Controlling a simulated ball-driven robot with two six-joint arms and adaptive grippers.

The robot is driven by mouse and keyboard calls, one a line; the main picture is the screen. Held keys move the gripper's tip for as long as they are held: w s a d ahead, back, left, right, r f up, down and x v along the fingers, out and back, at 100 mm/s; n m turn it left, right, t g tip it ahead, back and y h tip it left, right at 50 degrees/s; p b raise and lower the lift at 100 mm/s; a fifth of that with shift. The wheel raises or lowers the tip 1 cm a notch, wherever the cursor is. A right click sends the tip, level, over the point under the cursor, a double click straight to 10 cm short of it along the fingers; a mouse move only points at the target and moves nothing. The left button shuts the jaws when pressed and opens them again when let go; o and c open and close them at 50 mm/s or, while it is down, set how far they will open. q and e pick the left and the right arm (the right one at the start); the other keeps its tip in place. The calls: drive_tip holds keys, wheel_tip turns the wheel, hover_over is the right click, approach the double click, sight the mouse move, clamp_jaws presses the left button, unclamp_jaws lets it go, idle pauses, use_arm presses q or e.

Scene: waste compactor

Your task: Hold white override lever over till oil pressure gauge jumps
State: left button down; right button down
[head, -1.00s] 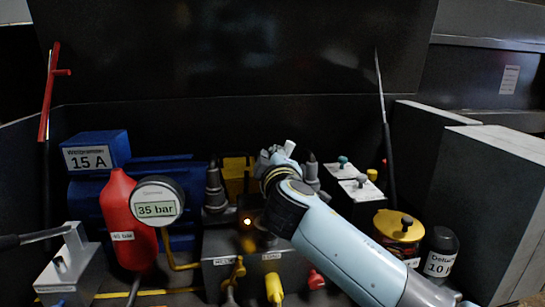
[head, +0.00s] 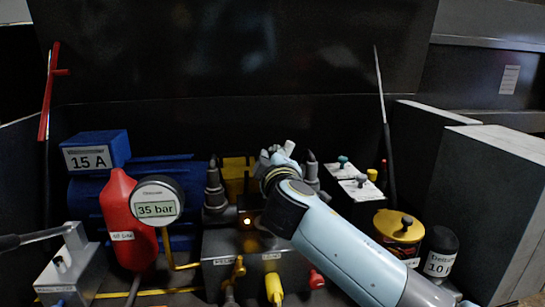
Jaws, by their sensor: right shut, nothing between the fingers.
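The oil pressure gauge (head: 157,205) is a round dial left of centre and reads 35 bar. My right gripper (head: 277,155) is shut at the middle of the picture, above the grey valve block (head: 222,247). A small white piece (head: 289,147) shows at its tip, and I take it to be the white override lever. Whether the fingers touch it I cannot tell. The lever's base is hidden behind my gripper and arm. My left gripper is not in view.
A red cylinder (head: 121,215) and a blue motor (head: 186,187) stand left. A yellow-topped filler (head: 398,227) and black cap (head: 441,243) stand right. A dark raised lid (head: 230,50) closes off the back.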

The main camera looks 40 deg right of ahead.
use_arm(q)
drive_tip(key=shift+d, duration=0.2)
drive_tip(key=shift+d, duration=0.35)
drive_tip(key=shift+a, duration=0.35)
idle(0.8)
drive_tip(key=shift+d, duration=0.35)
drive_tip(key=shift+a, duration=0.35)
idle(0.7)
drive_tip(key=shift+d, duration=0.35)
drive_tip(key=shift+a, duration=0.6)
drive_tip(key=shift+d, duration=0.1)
